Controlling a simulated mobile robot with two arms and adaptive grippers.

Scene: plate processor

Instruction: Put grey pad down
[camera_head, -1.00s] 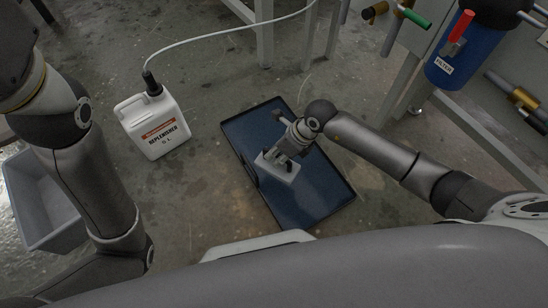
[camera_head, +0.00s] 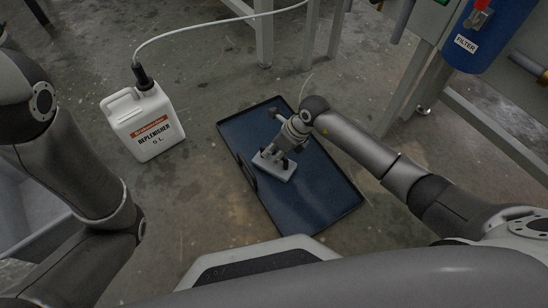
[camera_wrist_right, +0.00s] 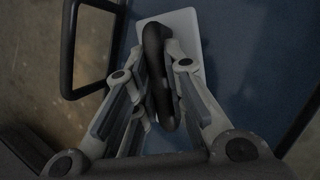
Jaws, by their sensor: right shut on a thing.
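The grey pad (camera_head: 283,174) is a small light-grey block with a dark handle. It is over the blue tray (camera_head: 318,196), near the tray's left side; I cannot tell whether it touches the tray floor. My right gripper (camera_head: 272,156) reaches down over the pad. In the right wrist view the right gripper (camera_wrist_right: 160,95) is shut on the pad's black handle (camera_wrist_right: 156,72), and the pale pad (camera_wrist_right: 183,30) shows behind it. My left arm comes in from the left in the head view, but its gripper is out of the picture.
A white replenisher jug (camera_head: 147,133) with a hose stands on the floor left of the tray. A black handle (camera_head: 247,171) is on the tray's left edge. A blue filter housing (camera_head: 480,40) and metal frame legs are at the upper right. The tray's right part is bare.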

